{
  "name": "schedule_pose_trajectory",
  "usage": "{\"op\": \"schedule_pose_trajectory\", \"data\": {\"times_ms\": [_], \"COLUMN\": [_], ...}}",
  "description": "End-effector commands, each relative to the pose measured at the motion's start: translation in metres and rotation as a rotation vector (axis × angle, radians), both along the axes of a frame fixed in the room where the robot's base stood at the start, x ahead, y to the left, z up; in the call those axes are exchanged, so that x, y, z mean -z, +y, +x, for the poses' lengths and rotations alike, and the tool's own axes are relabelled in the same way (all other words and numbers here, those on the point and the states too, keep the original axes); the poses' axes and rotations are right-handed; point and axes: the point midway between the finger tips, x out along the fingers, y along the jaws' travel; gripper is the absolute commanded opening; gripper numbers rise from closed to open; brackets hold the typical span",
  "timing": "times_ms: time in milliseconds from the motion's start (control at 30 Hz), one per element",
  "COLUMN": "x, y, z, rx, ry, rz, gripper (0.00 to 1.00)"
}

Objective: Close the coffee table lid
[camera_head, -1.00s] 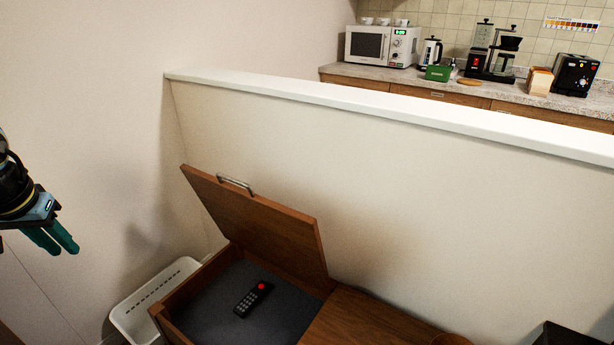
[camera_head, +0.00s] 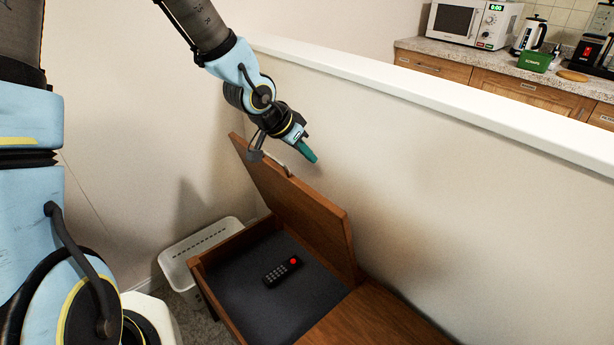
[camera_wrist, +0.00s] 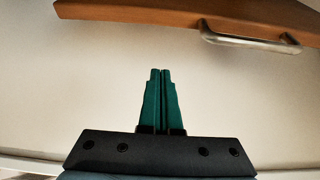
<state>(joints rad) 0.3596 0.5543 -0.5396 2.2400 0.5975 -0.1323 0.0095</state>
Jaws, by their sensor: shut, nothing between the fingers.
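The coffee table lid (camera_head: 300,212) is a brown wooden panel, tilted steeply open with its top near the half wall. A metal handle (camera_head: 280,164) is on its upper part; the handle also shows in the wrist view (camera_wrist: 250,37). The open compartment (camera_head: 235,290) has a dark lining, with a black remote (camera_head: 283,271) with a red button inside. My gripper (camera_head: 312,157) is above and behind the lid's top edge, near the handle. Its green fingers are pressed together and empty; in the wrist view (camera_wrist: 162,72) they point toward the lid with a gap between.
A white half wall (camera_head: 420,190) runs close behind the lid. A white basket (camera_head: 205,243) stands left of the table. Beyond the wall, a kitchen counter (camera_head: 480,62) holds a microwave (camera_head: 462,22) and a green box (camera_head: 534,61).

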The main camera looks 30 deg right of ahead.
Motion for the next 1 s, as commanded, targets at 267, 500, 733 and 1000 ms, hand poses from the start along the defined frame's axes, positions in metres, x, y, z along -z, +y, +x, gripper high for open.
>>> {"op": "schedule_pose_trajectory", "data": {"times_ms": [267,500,733,1000], "x": [0.041,0.051,0.055,0.055], "y": [-0.029,-0.002,0.007,0.008], "z": [0.004,0.001,-0.001,-0.001], "rx": [0.003,-0.001,-0.001,-0.001], "ry": [0.002,0.001,-0.001,0.0], "rz": [0.003,0.004,0.001,0.001], "gripper": [0.0,0.0,0.0,0.0]}}
